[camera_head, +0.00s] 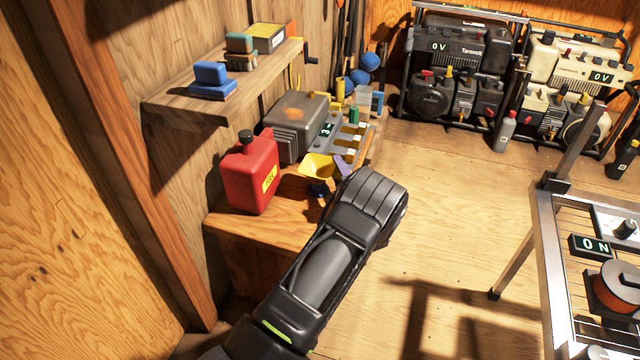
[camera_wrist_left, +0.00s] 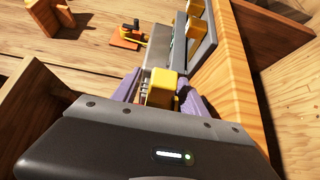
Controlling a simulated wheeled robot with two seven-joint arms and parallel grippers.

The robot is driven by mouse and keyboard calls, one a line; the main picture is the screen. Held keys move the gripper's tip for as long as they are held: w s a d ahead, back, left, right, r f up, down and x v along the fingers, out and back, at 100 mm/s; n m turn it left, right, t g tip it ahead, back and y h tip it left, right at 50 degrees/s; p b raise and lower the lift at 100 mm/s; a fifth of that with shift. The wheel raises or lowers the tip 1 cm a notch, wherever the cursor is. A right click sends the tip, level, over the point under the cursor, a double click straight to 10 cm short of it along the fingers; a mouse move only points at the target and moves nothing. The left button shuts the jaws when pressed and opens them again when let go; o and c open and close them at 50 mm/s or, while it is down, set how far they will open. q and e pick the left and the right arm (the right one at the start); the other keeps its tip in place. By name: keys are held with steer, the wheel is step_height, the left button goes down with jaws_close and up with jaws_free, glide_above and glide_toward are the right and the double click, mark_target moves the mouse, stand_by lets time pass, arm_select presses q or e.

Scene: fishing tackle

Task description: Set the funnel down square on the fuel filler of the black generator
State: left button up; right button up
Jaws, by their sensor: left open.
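The yellow funnel (camera_head: 318,167) stands at the front of the wooden bench, wide mouth up, above a small dark blue piece. My left gripper (camera_head: 342,163) is open, its purple fingers right beside the funnel. In the left wrist view, a yellow part (camera_wrist_left: 160,90) shows between the open fingers (camera_wrist_left: 161,84); I cannot tell whether they touch it. The black generator (camera_head: 462,75) stands on the floor at the back, with a 0 V display. I cannot clearly make out its fuel filler. My right gripper is not in view.
A red fuel can (camera_head: 250,175) and a grey box (camera_head: 296,125) stand on the bench, below a wooden shelf (camera_head: 180,105). A cream generator (camera_head: 570,85) stands right of the black one. A metal-framed table (camera_head: 548,245) is at right. The middle floor is clear.

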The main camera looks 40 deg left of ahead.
arm_select(q)
steer(key=shift+x, duration=1.15)
steer(key=shift+c, duration=0.3)
jaws_close()
